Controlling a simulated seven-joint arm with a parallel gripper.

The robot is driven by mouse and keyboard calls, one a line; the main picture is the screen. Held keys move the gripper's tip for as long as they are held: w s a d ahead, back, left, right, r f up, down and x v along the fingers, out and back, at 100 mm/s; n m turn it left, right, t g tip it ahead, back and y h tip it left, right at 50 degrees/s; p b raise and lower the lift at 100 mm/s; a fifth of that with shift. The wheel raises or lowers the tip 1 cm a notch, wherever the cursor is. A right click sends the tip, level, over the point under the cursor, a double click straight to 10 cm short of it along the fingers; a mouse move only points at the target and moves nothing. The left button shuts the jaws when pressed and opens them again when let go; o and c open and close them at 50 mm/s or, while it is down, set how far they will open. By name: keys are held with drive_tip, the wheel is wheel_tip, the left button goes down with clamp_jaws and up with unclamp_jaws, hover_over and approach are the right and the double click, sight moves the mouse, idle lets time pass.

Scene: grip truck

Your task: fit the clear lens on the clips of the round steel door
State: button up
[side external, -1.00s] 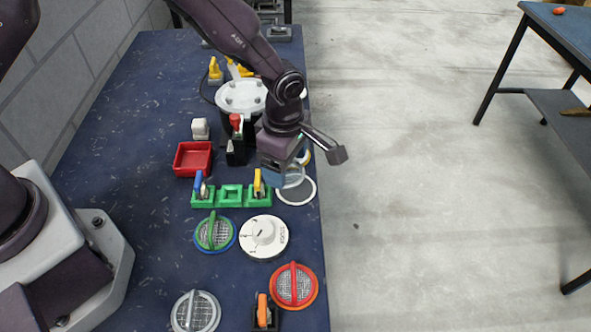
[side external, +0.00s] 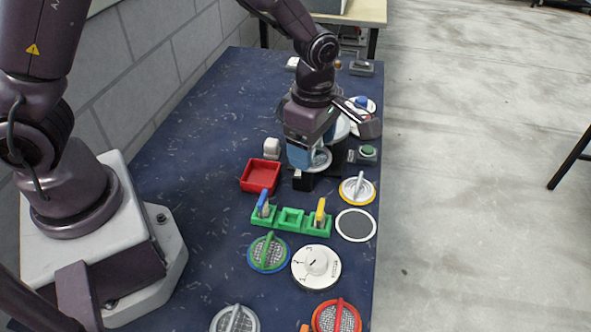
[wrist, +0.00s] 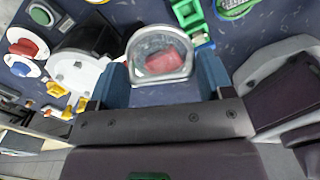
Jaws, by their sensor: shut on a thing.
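The clear lens (side external: 320,160) is a see-through disc with a pale rim. My gripper (side external: 312,158) is shut on it between blue fingers and holds it above the table. In the wrist view, the lens (wrist: 155,45) sits between the fingers, and a red shape shows through it. A pale round disc with small raised parts (wrist: 78,70), on a dark body, is left of the lens in that view and looks like the steel door. In the side view this disc (side external: 341,130) is mostly hidden behind my gripper. The lens is apart from it.
A red tray (side external: 261,176) and a small white block (side external: 272,147) are left of my gripper. A green rack (side external: 291,218), a white-rimmed disc (side external: 356,225), a yellow-rimmed disc (side external: 357,188) and a white dial (side external: 316,267) lie nearer. The table's left part is clear.

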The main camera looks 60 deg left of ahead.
drive_tip(key=w+a+r+n, duration=0.2)
drive_tip(key=w+a+n, duration=0.2)
drive_tip(key=w+a, duration=0.85)
drive_tip(key=shift+s+a+f, duration=0.15)
drive_tip(key=shift+s+f, duration=0.05)
drive_tip(key=shift+f, duration=1)
drive_tip(key=shift+s+a+f, duration=0.1)
drive_tip(key=shift+s+f, duration=0.1)
drive_tip(key=shift+f, duration=1)
drive_tip(key=shift+f, duration=1.05)
drive_tip(key=o, duration=0.9)
drive_tip(key=shift+o, duration=0.2)
wheel_tip(320, 180, up, 8)
drive_tip(key=shift+f, duration=0.25)
idle(0.5)
